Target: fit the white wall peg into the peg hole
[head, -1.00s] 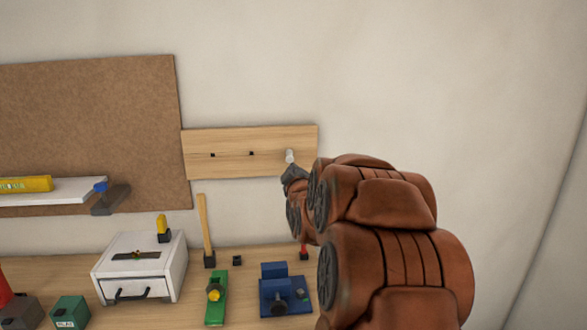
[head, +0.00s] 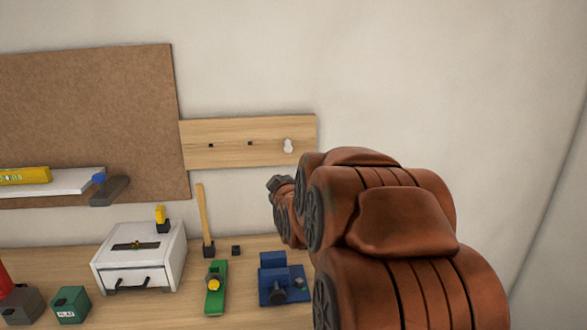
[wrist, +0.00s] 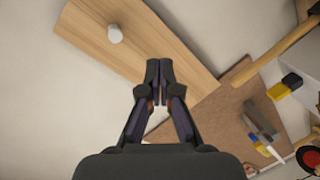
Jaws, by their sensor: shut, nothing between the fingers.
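The white wall peg (head: 288,146) sits at the right end of a wooden wall board (head: 225,155), where it sticks out from the board's face. It also shows in the wrist view (wrist: 115,33), end-on, on the board (wrist: 165,45). Two small dark holes (head: 250,143) show in the board to its left; any hole at the peg is hidden by the peg. My gripper (head: 277,183) is below and slightly left of the peg, apart from it. In the wrist view the fingers (wrist: 159,64) are together and empty, with the peg up and to their left.
Below, a bench holds a white drawer box (head: 138,258), a wooden-handled hammer (head: 204,222), a green tool (head: 216,290) and a blue vise (head: 276,280). A brown pegboard (head: 90,120) and a white shelf (head: 70,187) are at left. The wall right of the board is clear.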

